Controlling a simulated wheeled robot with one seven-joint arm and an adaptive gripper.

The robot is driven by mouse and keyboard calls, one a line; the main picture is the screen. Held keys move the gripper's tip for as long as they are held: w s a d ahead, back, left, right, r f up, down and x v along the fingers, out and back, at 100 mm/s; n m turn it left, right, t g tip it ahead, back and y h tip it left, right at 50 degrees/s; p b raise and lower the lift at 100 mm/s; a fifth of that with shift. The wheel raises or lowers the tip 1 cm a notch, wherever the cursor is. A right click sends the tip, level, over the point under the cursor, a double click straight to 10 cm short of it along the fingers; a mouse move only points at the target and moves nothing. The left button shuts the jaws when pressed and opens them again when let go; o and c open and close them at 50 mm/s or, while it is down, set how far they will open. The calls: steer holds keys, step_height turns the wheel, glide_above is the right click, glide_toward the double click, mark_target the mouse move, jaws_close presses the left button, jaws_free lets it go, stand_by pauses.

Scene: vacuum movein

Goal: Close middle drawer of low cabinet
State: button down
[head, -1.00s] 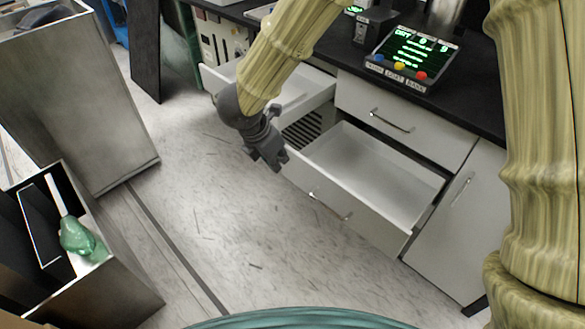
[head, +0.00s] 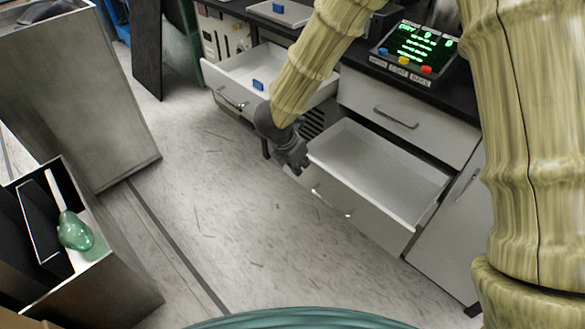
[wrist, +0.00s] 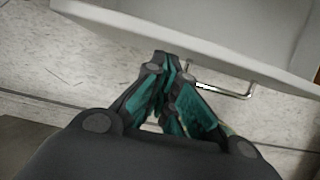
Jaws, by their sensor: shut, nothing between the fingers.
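The low cabinet (head: 405,118) has a white drawer (head: 378,185) pulled out below a shut drawer; I take it as the middle drawer. Its front carries a metal bar handle (head: 331,202). My gripper (head: 299,166) is shut and empty at the front left corner of this open drawer. In the wrist view my gripper's fingertips (wrist: 168,64) lie over the drawer's front edge (wrist: 175,42), with the handle (wrist: 232,90) just to their right. I cannot tell whether the fingers touch the drawer. My arm hides part of the cabinet behind.
Another open drawer (head: 236,72) at the left holds a blue block (head: 258,85). A display panel (head: 412,52) stands on the dark counter. A grey bin (head: 75,100) and an open box with a green object (head: 75,232) stand at the left. The floor between is clear.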

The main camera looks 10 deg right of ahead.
steer(key=shift+w+d, duration=0.2)
steer(key=shift+d, duration=0.05)
steer(key=w+d+p, duration=0.4)
steer(key=w+d, duration=0.9)
steer(key=d, duration=0.4)
steer(key=shift+w+d+p, duration=0.3)
steer(key=shift+a, duration=0.1)
